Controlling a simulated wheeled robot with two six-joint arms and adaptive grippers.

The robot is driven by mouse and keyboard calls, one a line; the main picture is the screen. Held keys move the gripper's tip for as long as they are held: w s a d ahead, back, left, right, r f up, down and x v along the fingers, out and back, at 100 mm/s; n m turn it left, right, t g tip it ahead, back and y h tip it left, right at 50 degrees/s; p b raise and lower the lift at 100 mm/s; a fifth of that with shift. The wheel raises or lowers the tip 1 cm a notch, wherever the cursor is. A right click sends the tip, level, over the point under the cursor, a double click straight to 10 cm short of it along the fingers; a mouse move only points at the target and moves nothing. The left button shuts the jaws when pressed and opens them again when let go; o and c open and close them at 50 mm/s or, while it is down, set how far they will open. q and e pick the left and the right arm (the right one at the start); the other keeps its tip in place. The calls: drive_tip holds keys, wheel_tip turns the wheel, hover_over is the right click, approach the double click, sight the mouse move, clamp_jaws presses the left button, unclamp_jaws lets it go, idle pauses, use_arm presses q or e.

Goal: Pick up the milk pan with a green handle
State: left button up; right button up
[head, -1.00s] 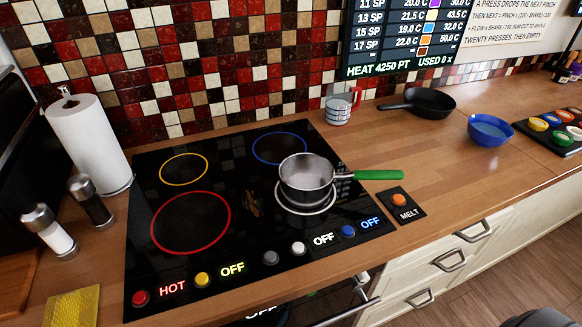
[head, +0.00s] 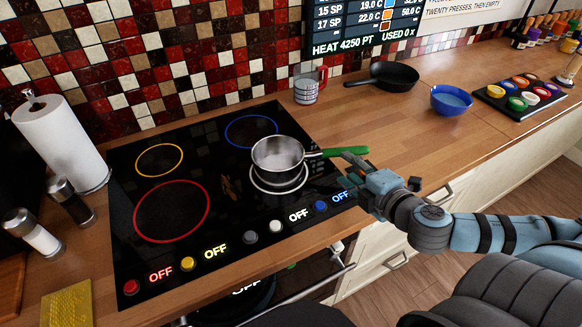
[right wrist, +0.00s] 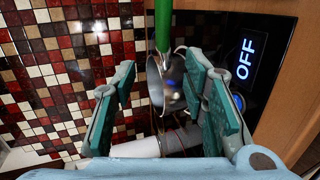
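The milk pan (head: 277,158) is a small steel pan on the white-ringed burner, at the front right of the black cooktop. Its green handle (head: 330,153) points right. My right gripper (head: 352,168) is at the outer part of the handle, coming from the front right. In the right wrist view its fingers (right wrist: 160,75) are apart, with the green handle (right wrist: 164,22) showing between and beyond them and the pan (right wrist: 168,88) farther on. Contact with the handle cannot be told. My left gripper is not in view.
The cooktop (head: 215,180) has coloured rings and front knobs. Paper towel (head: 62,140) and shakers are at left.

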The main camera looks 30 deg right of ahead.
sight(330, 155)
drive_tip(key=b+x, duration=0.2)
drive_tip(key=f+b+x, duration=0.1)
drive_tip(key=b+x, duration=0.2)
drive_tip(key=shift+d+f+b, duration=0.1)
drive_tip(key=shift+b, duration=0.25)
drive_tip(key=shift+w+b, duration=0.3)
drive_tip(key=shift+w, duration=0.3)
drive_tip(key=b+x, duration=0.1)
drive_tip(key=x, duration=0.4)
drive_tip(key=shift+w+d, duration=0.1)
drive_tip(key=shift+d, duration=0.05)
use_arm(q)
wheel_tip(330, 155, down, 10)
use_arm(e)
clamp_jaws()
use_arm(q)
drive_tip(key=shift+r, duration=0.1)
use_arm(e)
drive_tip(key=shift+r, duration=0.2)
